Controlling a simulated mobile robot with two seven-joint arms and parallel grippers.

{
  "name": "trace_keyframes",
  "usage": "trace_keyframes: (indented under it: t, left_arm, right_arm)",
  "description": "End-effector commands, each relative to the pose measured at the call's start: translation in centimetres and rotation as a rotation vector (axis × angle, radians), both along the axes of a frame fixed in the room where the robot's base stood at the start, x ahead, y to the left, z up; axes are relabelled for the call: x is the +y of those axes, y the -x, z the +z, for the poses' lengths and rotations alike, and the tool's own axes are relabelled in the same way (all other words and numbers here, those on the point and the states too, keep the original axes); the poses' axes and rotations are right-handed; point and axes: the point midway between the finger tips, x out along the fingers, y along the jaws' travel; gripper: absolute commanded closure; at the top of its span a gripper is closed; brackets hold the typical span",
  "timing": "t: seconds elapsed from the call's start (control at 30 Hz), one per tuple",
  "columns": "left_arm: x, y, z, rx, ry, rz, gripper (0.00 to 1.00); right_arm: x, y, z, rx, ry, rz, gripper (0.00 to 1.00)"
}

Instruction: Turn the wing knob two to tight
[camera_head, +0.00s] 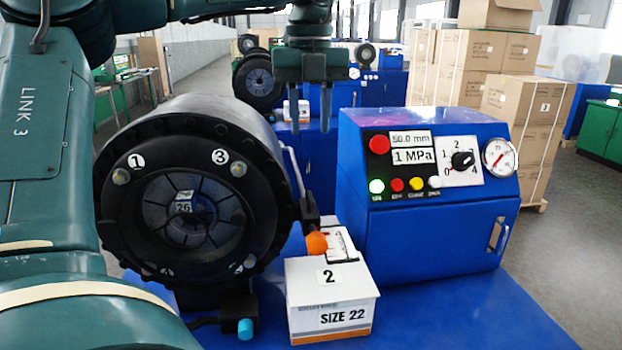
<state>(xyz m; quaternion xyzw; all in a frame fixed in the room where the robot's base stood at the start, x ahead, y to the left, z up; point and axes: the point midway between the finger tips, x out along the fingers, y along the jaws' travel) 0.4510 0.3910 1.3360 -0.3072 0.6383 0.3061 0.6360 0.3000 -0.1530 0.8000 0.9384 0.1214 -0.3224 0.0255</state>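The black round crimper head (262,200) stands at left, its face towards me. Small pale fixings sit beside its labels 1 and 3 at the top; the lower labels are dark and hard to read. I cannot make out a wing knob marked two there. A black selector knob (462,160) with a 0 to 4 scale is on the blue control box (430,235); its setting is too small to read surely. My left gripper (310,115) hangs above and behind the crimper head's right side, fingers down, apart and empty. My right gripper is not in view.
A white box (331,300) labelled 2 and SIZE 22 stands between crimper and control box. An orange ball handle (316,243) is just above it, and a blue-tipped knob (245,328) is below the crimper. The blue table (470,315) is bare at front right.

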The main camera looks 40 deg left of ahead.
Motion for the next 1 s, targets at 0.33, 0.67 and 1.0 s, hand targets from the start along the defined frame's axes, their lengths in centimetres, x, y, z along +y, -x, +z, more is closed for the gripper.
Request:
trace_keyframes:
  t: [0.33,0.67,1.0]
  left_arm:
    - [0.0,0.1,-4.0,0.004,0.002,-0.003,0.67]
    - [-0.1,0.1,-10.5,0.004,0.002,-0.002,0.67]
    - [-0.1,0.0,-13.1,-0.001,-0.001,0.0,0.67]
  right_arm:
    - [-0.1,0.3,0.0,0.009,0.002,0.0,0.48]
    - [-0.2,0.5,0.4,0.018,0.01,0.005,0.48]
    - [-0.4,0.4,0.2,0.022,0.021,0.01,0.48]
